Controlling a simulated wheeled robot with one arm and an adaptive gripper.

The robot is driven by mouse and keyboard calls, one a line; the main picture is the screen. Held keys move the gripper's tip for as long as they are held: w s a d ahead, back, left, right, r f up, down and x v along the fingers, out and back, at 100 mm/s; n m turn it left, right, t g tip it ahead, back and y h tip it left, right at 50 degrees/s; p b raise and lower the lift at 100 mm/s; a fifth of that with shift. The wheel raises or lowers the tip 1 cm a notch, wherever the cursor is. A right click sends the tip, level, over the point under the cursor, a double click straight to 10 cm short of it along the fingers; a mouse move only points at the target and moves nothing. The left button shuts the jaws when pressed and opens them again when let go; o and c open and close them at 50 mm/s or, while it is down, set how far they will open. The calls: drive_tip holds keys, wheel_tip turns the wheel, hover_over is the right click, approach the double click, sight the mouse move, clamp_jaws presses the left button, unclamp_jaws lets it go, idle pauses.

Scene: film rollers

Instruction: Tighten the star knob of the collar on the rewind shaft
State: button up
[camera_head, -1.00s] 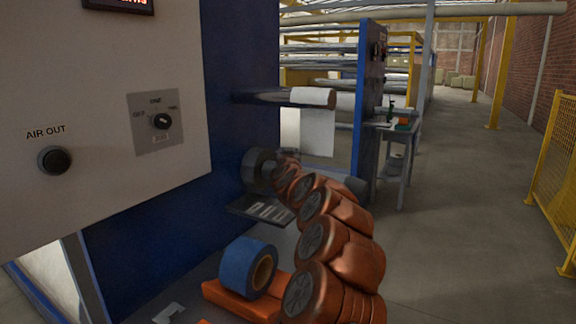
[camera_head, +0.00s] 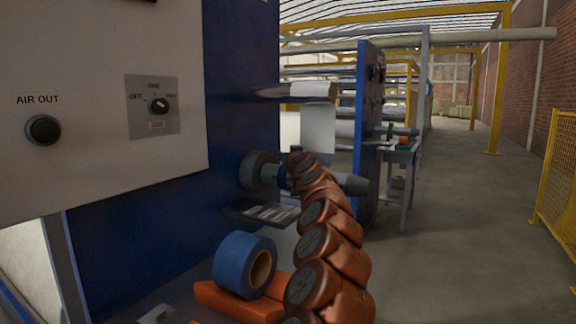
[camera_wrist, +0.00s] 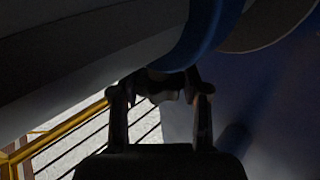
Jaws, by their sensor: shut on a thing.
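The rewind shaft (camera_head: 352,184) is a grey bar sticking out to the right from the blue machine wall. A blue collar (camera_head: 282,178) sits on it beside a dark grey flange. In the wrist view the blue collar (camera_wrist: 212,32) curves across the top, next to the grey shaft (camera_wrist: 80,62). The star knob (camera_wrist: 160,88) hangs below the collar, dark and lobed, between the fingertips. My gripper (camera_wrist: 160,94) is shut on the knob, a finger on each side. Heavy shadow hides the exact contact. In the head view my arm hides the gripper and knob.
A blue roll (camera_head: 240,262) lies on an orange support (camera_head: 245,300) below. A dark tray (camera_head: 265,213) sits under the shaft. An upper shaft (camera_head: 290,92) carries white film. The aisle at right is clear up to a yellow fence (camera_head: 562,180).

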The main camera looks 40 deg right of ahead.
drive_tip(key=shift+f+b, duration=0.15)
drive_tip(key=shift+b, duration=0.4)
drive_tip(key=shift+d+n+t+y+b, duration=0.1)
drive_tip(key=shift+n+t+y+b, duration=0.45)
drive_tip(key=shift+y, duration=0.35)
drive_tip(key=shift+n+t+y, duration=0.45)
drive_tip(key=shift+n+y, duration=0.6)
drive_tip(key=shift+y, duration=0.55)
drive_tip(key=o, duration=1.2)
drive_tip(key=shift+c, duration=0.2)
drive_tip(key=shift+s+r, duration=0.1)
drive_tip(key=shift+r, duration=0.1)
drive_tip(key=shift+s+a, duration=0.35)
drive_tip(key=shift+s, duration=0.1)
drive_tip(key=shift+v, duration=3.15)
